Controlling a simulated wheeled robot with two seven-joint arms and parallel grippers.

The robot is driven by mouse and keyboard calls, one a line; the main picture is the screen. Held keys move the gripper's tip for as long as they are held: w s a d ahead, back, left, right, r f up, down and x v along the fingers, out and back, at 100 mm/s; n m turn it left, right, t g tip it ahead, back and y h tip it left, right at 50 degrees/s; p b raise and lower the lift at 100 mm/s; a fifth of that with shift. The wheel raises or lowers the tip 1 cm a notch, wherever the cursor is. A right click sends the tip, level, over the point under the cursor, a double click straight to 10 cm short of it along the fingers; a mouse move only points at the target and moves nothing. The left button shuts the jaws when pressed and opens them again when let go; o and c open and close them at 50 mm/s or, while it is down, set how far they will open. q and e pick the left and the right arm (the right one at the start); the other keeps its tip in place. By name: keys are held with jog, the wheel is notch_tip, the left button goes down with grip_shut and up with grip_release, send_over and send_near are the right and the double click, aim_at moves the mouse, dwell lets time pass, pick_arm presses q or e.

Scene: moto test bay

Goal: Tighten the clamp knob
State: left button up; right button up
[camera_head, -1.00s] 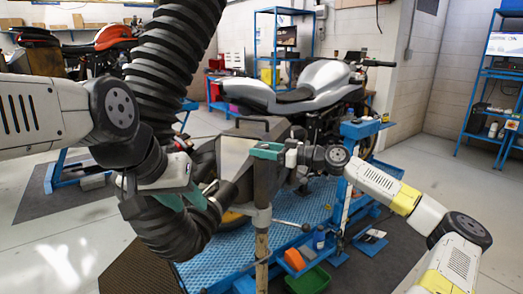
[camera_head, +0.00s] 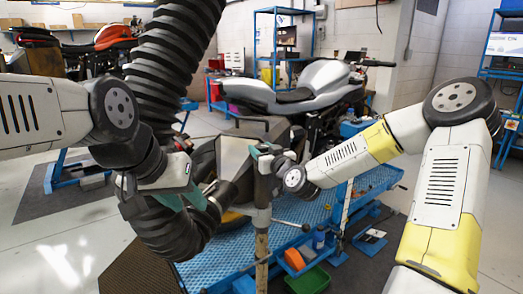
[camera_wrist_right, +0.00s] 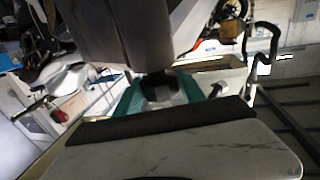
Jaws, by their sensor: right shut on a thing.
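My right gripper (camera_head: 262,151) is at the top of the dark upright stand (camera_head: 263,190). In the right wrist view its teal fingers are shut around a small dark rounded piece, which looks like the clamp knob (camera_wrist_right: 160,88); the fingers hide most of it. In the head view the knob cannot be made out. A grey hood (camera_head: 233,160) sits just left of the stand top. My left gripper (camera_head: 193,197) has its teal fingers at the black ribbed hose (camera_head: 170,225), close to the hood's inlet; whether they grip it is hidden.
A silver motorcycle (camera_head: 310,85) stands behind on a blue lift (camera_head: 300,212). A lever (camera_head: 291,223) sticks out right from the stand. An orange item (camera_head: 294,258) and a green bin (camera_head: 310,280) lie low at the front. The hose arches up at left.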

jog(key=m+h, duration=0.2)
jog(key=h, duration=0.1)
jog(key=m+t+h, duration=0.1)
jog(key=m+h, duration=0.1)
jog(key=h, duration=0.1)
jog(key=m+h, duration=0.2)
jog(key=h, duration=0.2)
jog(key=shift+a+r, duration=0.1)
jog(key=shift+a, duration=0.15)
jog(key=m+g+h, duration=0.1)
jog(key=m+h, duration=0.1)
jog(key=h, duration=0.1)
jog(key=m+g+h, duration=0.1)
jog(key=m+h, duration=0.2)
jog(key=h, duration=0.1)
jog(key=shift+d, duration=0.2)
jog(key=shift+m, duration=0.3)
jog(key=shift+d, duration=0.1)
jog(key=o, duration=1.4)
jog(key=shift+w, duration=0.1)
jog(key=shift+c, duration=0.2)
jog(key=v, duration=0.8)
jog(key=shift+w, duration=0.1)
